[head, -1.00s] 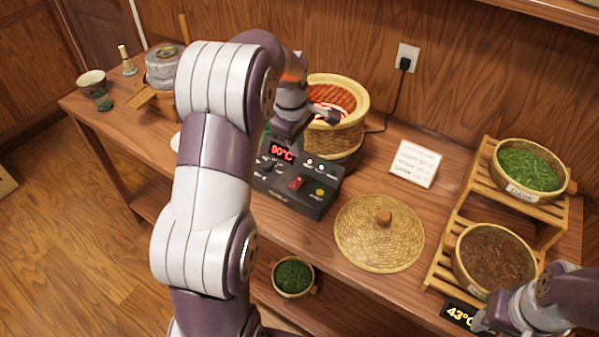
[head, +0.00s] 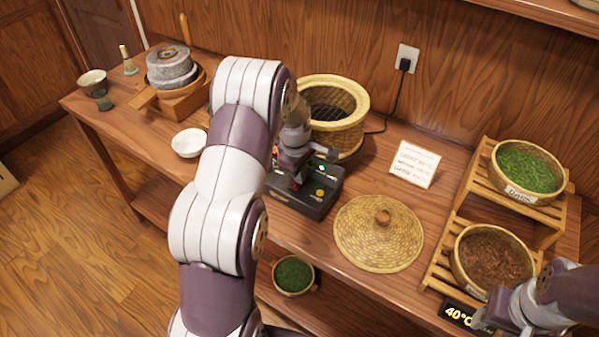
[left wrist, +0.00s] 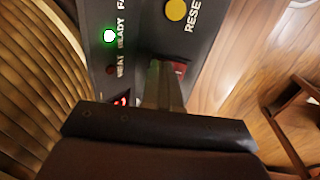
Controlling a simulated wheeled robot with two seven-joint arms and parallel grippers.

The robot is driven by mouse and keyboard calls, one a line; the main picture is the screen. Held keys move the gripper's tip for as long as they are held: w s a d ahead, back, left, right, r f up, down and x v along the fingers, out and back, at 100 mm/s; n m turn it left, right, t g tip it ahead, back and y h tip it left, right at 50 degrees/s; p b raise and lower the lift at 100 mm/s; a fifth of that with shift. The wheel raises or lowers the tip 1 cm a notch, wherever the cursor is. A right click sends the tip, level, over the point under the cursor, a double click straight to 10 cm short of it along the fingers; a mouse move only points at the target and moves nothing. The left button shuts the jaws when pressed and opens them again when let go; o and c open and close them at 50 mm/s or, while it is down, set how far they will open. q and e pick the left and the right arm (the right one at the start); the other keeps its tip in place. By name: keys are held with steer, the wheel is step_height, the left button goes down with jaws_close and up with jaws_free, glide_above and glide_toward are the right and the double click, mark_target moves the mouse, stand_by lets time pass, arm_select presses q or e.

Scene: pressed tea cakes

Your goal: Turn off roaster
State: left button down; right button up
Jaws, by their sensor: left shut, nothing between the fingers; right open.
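The roaster is a round wicker basket (head: 350,136) joined to a black control box (head: 318,205). The basket's inside shows a dark grid without glow. My left gripper (head: 296,184) is shut and empty, with its fingers down at the box's red switch. In the left wrist view the closed fingers (left wrist: 164,85) cover most of the red switch (left wrist: 181,68); whether they touch it I cannot tell. There the READY light (left wrist: 109,36) is green, the HEAT light (left wrist: 110,70) is dark, and a yellow RESET button (left wrist: 176,9) shows. My right gripper (head: 482,322) is open at the lower right.
A woven lid (head: 375,245) lies in front of the roaster. A white note card (head: 415,164) stands behind it. A wooden rack (head: 441,262) holds two bowls, with a 40°C display (head: 458,315) below.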

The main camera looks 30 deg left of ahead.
arm_select(q)
steer(key=shift+f, duration=0.2)
steer(key=shift+s, duration=0.15)
steer(key=shift+s, duration=0.3)
steer(key=shift+s+r+p, duration=0.1)
steer(key=shift+s+p, duration=0.2)
steer(key=shift+s, duration=0.1)
steer(key=shift+w, duration=0.1)
